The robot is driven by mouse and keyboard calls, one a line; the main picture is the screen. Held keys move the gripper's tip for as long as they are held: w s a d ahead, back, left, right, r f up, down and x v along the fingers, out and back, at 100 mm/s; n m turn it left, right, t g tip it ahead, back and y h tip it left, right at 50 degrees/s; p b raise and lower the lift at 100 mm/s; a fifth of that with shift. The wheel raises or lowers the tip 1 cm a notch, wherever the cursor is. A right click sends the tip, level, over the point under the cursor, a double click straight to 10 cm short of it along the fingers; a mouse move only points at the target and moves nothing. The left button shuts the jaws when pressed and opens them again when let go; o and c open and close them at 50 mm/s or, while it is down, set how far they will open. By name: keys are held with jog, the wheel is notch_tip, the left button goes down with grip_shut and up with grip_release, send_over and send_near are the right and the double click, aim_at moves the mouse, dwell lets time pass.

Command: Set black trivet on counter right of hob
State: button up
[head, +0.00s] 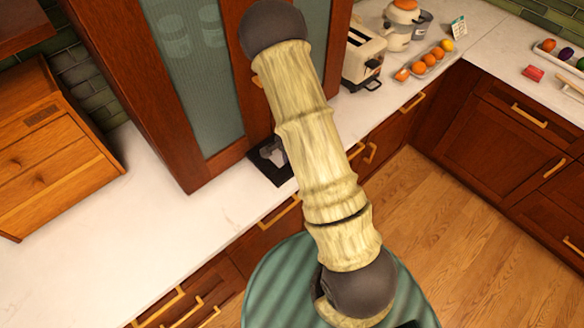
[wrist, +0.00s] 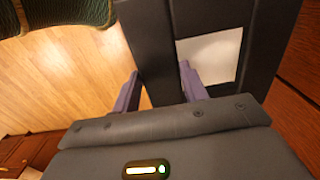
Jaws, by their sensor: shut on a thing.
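The black trivet (wrist: 151,40) is a dark square frame with an opening in its middle. In the wrist view my gripper (wrist: 158,80) is shut on one bar of it, a finger on each side. A pale surface shows through the opening. In the head view the trivet (head: 263,170) shows as a dark piece at the counter's front edge, left of my arm and partly hidden by it. I cannot tell whether it touches the counter (head: 165,205). My gripper is not clear in the head view, and no hob can be made out.
A tall glass-door cabinet (head: 185,85) stands on the counter behind the trivet. A wooden drawer box (head: 50,150) is at the left. White counter between box and cabinet is clear.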

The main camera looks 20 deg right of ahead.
jog(key=shift+a, duration=0.1)
notch_tip(320, 180, down, 3)
jog(key=shift+r+p, duration=0.1)
jog(key=shift+p, duration=0.3)
jog(key=shift+w+f+p, duration=0.2)
jog(key=shift+f+p, duration=0.2)
jog(key=shift+p, duration=0.1)
jog(key=shift+f, duration=0.1)
jog(key=shift+f, duration=0.1)
jog(key=o, duration=1.3)
